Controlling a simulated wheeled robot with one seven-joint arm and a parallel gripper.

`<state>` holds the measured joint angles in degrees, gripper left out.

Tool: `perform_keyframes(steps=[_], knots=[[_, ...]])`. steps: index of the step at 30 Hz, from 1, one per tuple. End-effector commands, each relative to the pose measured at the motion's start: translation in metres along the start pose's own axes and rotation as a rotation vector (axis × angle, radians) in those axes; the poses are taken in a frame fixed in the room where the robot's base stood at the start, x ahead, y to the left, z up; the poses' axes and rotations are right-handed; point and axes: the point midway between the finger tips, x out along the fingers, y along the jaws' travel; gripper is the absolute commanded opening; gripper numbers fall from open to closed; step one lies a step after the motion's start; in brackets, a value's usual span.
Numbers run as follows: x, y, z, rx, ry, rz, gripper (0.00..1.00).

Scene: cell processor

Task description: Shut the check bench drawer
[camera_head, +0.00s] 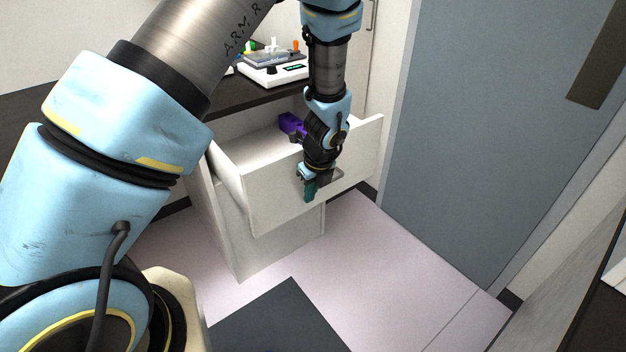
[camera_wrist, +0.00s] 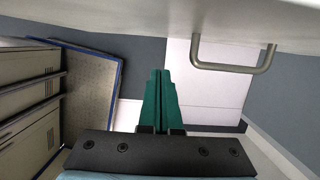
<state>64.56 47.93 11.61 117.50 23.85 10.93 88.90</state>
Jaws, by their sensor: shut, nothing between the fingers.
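The check bench drawer (camera_head: 262,205) is white and stands pulled out below the dark bench top (camera_head: 240,97). Its front carries a grey bar handle (camera_head: 336,174), which also shows at the upper right of the wrist view (camera_wrist: 234,68). My gripper (camera_head: 310,190) points down just in front of the drawer front, to the left of the handle. In the wrist view its green fingers (camera_wrist: 160,88) are together with nothing between them. They appear apart from the handle. My wrist hides part of the drawer front and its inside.
A white device (camera_head: 273,73) with coloured knobs stands on the bench top. A grey door (camera_head: 480,130) is to the right. The pale floor (camera_head: 375,265) in front of the drawer is clear, with a dark mat (camera_head: 275,325) nearer me.

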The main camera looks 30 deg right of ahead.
Motion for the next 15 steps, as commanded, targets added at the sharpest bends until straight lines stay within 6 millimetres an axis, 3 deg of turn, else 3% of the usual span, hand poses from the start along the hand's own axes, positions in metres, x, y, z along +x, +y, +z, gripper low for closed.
perform_keyframes(steps=[1,6,15], knots=[[-0.003,0.000,0.014,-0.010,-0.002,-0.001,0.00],[0.002,0.000,0.032,-0.007,-0.001,-0.002,0.00],[0.006,-0.001,0.038,-0.004,-0.001,-0.003,0.00]])
